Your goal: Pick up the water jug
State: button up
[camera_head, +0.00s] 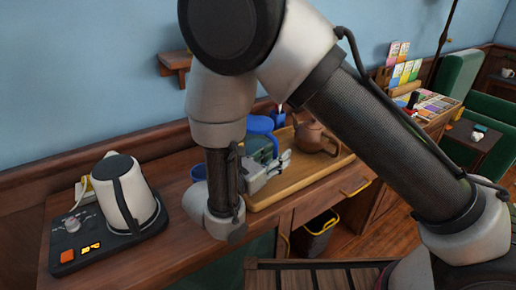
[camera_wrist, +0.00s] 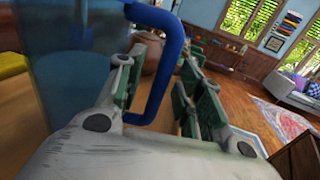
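The water jug has a blue lid (camera_head: 260,125) and stands on the wooden tray, partly hidden behind my arm and gripper. In the wrist view its clear bluish body (camera_wrist: 75,60) fills the left side, and its blue loop handle (camera_wrist: 178,55) is close in front. My gripper (camera_head: 282,162) is beside the jug. In the wrist view my gripper (camera_wrist: 168,90) has its fingers apart, one in the gap between jug body and handle, the other to the right of the handle. The handle lies between them; I cannot tell whether either finger touches it.
A brown teapot (camera_head: 314,137) stands on the wooden tray (camera_head: 303,180) right of the jug. A white kettle on a dark base (camera_head: 124,195) stands at the left of the wooden counter (camera_head: 190,250). A shelf (camera_head: 174,64) is on the wall; a basket (camera_head: 316,232) is below.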

grip_shut()
